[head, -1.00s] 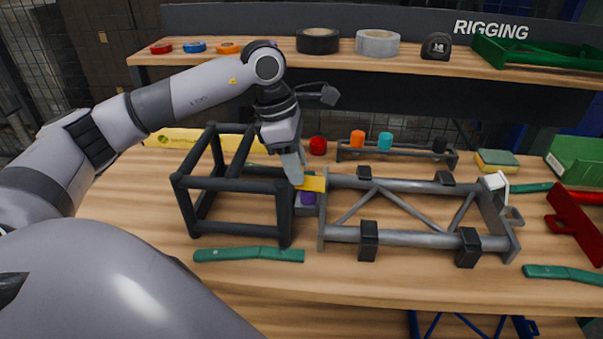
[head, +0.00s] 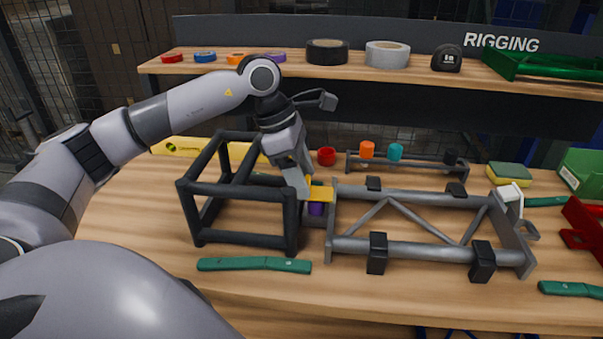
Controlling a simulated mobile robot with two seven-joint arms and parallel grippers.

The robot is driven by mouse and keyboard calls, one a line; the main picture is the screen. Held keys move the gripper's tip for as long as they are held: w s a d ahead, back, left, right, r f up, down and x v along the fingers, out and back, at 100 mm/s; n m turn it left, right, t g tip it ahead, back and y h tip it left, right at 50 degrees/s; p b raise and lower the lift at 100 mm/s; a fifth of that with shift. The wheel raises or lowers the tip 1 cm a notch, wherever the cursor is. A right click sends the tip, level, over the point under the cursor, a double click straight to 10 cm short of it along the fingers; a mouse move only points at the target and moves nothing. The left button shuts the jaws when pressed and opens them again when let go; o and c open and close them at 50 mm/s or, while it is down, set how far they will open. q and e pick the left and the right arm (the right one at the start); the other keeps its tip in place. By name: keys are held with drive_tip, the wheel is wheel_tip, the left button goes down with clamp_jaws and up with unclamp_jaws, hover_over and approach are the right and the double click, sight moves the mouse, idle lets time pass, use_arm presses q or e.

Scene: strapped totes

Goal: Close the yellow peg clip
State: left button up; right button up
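The yellow peg clip (head: 321,194) sits between the black cube frame and the grey truss, above a purple peg (head: 316,209). My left gripper (head: 303,192) reaches down from above, with its fingertips at the clip's left side. They look to be touching it or very near. From this angle I cannot tell whether the fingers are apart or together, and they hide part of the clip. My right gripper is not seen.
The black cube frame (head: 245,189) stands left of the clip and the grey truss (head: 400,249) lies right. A green-handled tool (head: 254,264) lies in front. A peg rack (head: 407,163) and a red ring (head: 326,156) are behind. A shelf (head: 400,77) spans the back.

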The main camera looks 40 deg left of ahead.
use_arm(q)
drive_tip(key=shift+r, duration=0.1)
drive_tip(key=v, duration=0.7)
idle(0.5)
